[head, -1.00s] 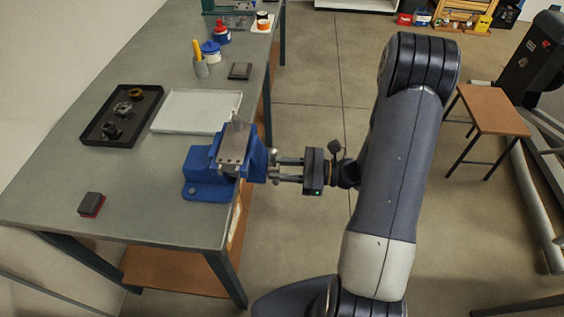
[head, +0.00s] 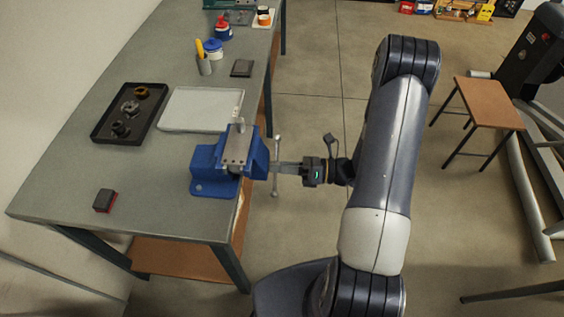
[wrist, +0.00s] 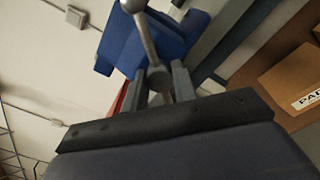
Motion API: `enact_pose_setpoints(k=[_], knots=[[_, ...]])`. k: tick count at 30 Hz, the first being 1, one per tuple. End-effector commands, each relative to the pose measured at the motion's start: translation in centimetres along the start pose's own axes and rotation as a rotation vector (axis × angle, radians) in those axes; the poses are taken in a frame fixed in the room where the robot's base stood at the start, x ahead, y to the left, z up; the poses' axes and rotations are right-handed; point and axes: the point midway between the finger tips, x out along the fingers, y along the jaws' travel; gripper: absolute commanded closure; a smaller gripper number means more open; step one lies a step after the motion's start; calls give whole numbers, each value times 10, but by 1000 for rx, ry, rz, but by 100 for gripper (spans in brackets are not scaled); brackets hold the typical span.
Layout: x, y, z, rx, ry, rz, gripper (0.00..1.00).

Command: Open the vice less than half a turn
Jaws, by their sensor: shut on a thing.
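The blue vice (head: 203,178) is fixed at the table's near right edge, with a grey metal top (head: 237,146). Its steel handle bar (head: 277,150) stands roughly upright on the side facing me. My gripper (head: 283,168) reaches in from the right and is shut at the middle of the bar, at the screw end. In the wrist view the two grey fingers (wrist: 160,84) close around the round steel hub, and the bar (wrist: 146,38) runs up out of it. The blue vice body (wrist: 170,42) shows behind. The bar's other half is hidden there.
Open floor lies right of the table; a stool (head: 488,103) stands further right.

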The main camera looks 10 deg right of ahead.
Motion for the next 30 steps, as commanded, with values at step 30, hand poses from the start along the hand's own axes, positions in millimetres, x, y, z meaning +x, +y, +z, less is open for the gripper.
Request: enact_pose_setpoints(k=[30], knots=[[1,0,0,162,-1,2,64]])
